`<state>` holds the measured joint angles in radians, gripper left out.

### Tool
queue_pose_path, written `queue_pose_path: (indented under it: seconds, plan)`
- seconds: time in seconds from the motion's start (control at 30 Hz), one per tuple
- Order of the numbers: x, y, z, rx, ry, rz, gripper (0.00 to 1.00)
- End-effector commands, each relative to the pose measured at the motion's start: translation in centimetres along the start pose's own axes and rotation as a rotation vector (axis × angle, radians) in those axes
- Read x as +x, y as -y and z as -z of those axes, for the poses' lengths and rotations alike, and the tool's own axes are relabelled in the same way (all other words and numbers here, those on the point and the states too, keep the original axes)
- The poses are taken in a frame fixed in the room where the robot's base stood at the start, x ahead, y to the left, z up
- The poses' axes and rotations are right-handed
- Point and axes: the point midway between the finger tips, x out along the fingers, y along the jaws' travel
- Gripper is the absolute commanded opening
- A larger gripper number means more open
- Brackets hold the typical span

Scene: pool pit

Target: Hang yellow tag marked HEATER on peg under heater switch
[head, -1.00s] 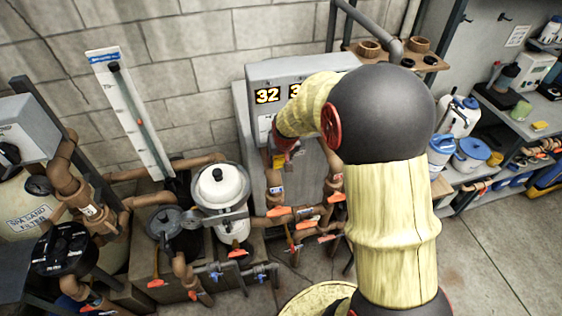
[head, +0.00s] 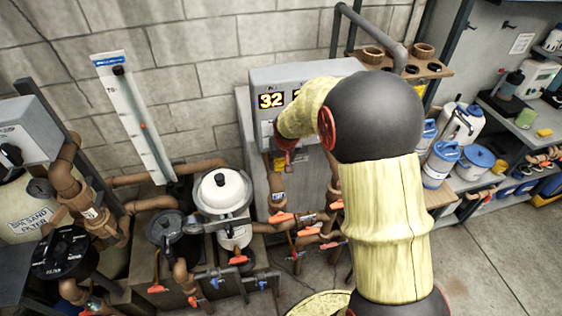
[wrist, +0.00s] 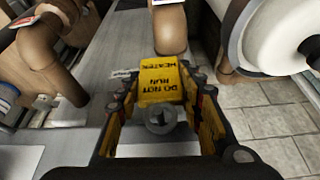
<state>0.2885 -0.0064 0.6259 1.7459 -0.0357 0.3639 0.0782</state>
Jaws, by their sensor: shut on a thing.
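The yellow tag (wrist: 165,80) shows in the wrist view with black lettering reading HEATER and DO NOT RUN, upside down in the picture. My gripper (wrist: 162,98) is shut on it, with a finger on each side. A round grey part (wrist: 160,118) with a dark centre shows between the fingers, over the tag's lower edge. I cannot tell whether it is the peg or a knob. In the head view my wrist (head: 290,140) is close in front of the grey control box (head: 262,78). My arm covers much of that box; I cannot make out the heater switch.
Brown pipes with orange-handled valves (head: 282,217) run below the box. A white-lidded canister (head: 221,190) stands to the left. A wooden shelf (head: 425,62) is behind on the right. Open floor (head: 490,260) lies at the right.

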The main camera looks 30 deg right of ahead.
Motion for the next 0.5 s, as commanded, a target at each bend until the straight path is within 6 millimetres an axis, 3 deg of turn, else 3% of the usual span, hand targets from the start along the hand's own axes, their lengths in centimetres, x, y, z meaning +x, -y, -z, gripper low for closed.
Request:
queue_pose_path:
  seconds: [0.27, 0.3, 0.5]
  plan:
    - [-0.02, 0.00, 0.01, 0.000, 0.000, 0.000, 0.16]
    - [-0.02, 0.00, 0.01, 0.000, 0.000, 0.000, 0.38]
    - [-0.02, 0.00, 0.01, 0.000, 0.000, 0.000, 0.49]
